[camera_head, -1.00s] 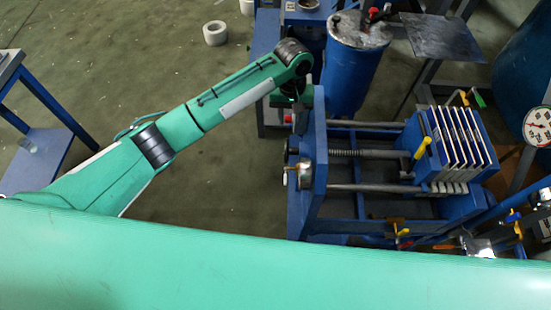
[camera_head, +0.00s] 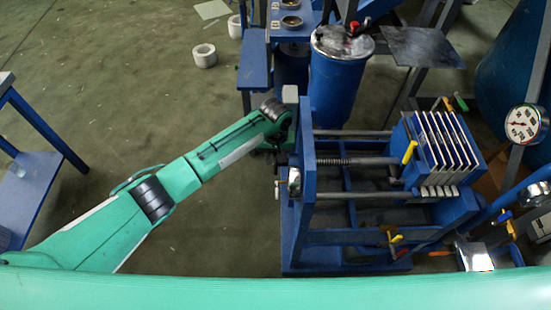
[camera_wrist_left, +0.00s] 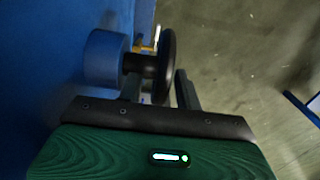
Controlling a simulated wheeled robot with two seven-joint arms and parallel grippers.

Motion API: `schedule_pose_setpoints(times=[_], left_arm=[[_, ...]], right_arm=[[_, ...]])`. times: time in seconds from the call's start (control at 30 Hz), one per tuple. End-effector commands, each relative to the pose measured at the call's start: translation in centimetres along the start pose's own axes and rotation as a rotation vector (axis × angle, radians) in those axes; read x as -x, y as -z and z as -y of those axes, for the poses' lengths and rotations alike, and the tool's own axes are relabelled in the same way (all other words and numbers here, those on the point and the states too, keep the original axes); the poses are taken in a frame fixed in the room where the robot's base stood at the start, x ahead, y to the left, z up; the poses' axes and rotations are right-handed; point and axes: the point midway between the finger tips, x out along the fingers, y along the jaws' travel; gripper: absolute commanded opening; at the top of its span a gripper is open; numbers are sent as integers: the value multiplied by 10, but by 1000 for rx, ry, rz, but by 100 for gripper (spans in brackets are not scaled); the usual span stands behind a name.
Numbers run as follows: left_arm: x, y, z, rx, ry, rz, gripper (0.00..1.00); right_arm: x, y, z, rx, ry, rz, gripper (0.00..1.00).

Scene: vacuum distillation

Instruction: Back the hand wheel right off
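The hand wheel (camera_wrist_left: 167,62) shows in the left wrist view as a black disc on a short dark shaft, beside a round blue boss (camera_wrist_left: 106,57) on a blue plate. My left gripper (camera_wrist_left: 157,80) is open, with one dark finger on each side of the wheel's rim. A gap shows on the left side; I cannot tell whether the right finger touches. In the head view my left gripper (camera_head: 277,148) is at the left end of the blue filter press (camera_head: 309,150), largely hidden by my wrist. The wheel cannot be made out there. My right gripper is not in view.
The press holds a threaded spindle (camera_head: 352,161), guide rods and a stack of white plates (camera_head: 446,148). A blue tank (camera_head: 337,85) stands behind it, with a pressure gauge (camera_head: 522,124) at the right. The floor left of the press is clear.

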Motion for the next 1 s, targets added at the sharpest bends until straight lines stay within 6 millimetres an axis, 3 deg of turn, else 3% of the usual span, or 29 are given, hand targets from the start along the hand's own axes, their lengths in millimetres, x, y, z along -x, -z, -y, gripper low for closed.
schedule_pose_setpoints(times=[0.13,0.43,0.6,1.0], left_arm=[[-10,0,0,-1,0,1,35],[-12,0,0,0,0,0,35],[-12,0,0,0,0,1,1],[-10,1,0,4,2,95,0]], right_arm=[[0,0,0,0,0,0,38],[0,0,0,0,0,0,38],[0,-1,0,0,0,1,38],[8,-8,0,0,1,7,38]])
